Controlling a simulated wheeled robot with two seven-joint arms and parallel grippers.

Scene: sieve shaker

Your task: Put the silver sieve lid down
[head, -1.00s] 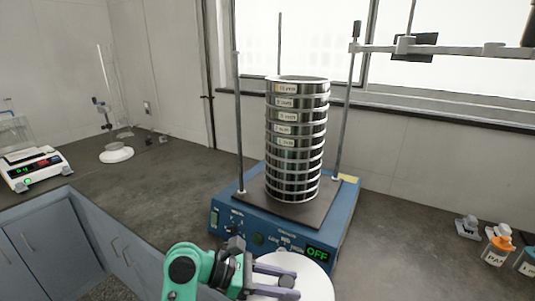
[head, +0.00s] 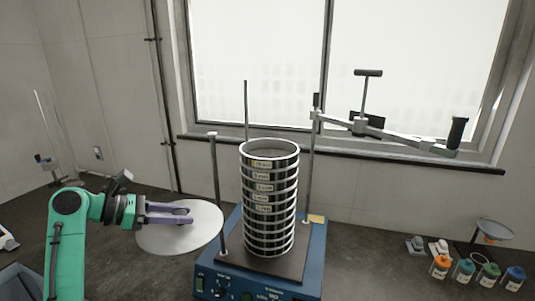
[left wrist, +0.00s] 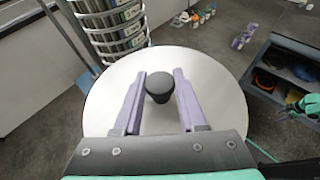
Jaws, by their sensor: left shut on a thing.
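The silver sieve lid (head: 178,238) is a pale round disc with a dark knob (left wrist: 160,87). My left gripper (head: 191,213) is shut on the lid's knob, one purple finger on each side. The lid is held in the air, left of the sieve stack (head: 268,205) in the head view. The stack is open at its top and stands on the blue shaker (head: 228,283). In the left wrist view the lid (left wrist: 215,105) covers part of the stack's base.
Upright rods (head: 217,190) flank the stack. A clamp arm (head: 395,136) with handles is swung out to the right. Several small bottles (head: 440,266) stand on the counter at the right. The dark counter left of the shaker looks mostly clear.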

